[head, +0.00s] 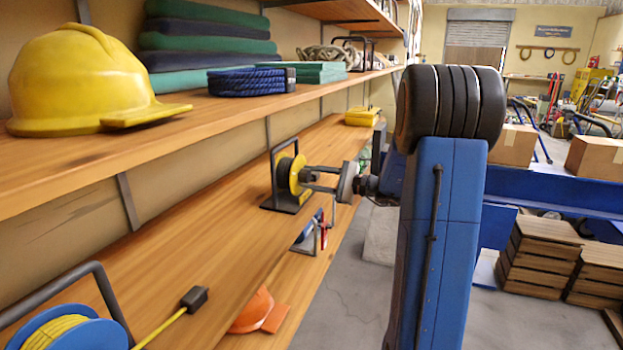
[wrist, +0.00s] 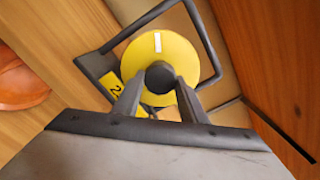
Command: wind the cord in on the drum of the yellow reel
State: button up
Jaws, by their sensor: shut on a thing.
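The yellow reel (head: 284,174) stands upright in its dark frame (head: 277,206) on the middle shelf. In the wrist view its yellow drum face (wrist: 190,53) fills the centre, with a short white mark (wrist: 158,42) above a dark round knob (wrist: 159,76). My gripper (head: 305,179) reaches in from the right, close against the drum face. In the wrist view my gripper (wrist: 158,92) has its two fingers on either side of the knob, shut on it. A yellow label (wrist: 112,84) with a dark figure is on the frame. I cannot make out the cord.
A blue reel (head: 75,332) with yellow cord and a dark plug (head: 194,298) is nearer on the same shelf. A yellow hard hat (head: 80,78) and a blue rope coil (head: 248,82) are on the shelf above. An orange helmet (head: 254,309) is below.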

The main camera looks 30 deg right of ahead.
jog(key=m, duration=0.6)
jog(key=shift+s+f+m, duration=0.1)
jog(key=shift+f+m, duration=0.1)
jog(key=shift+m, duration=0.1)
jog(key=m, duration=0.5)
jog(key=shift+s+a+m, duration=0.1)
jog(key=shift+a+m, duration=0.05)
jog(key=shift+m, duration=0.15)
jog(key=o, duration=1.1)
jog(key=shift+c, duration=0.2)
jog(key=v, duration=1.7)
jog(key=shift+s, duration=0.15)
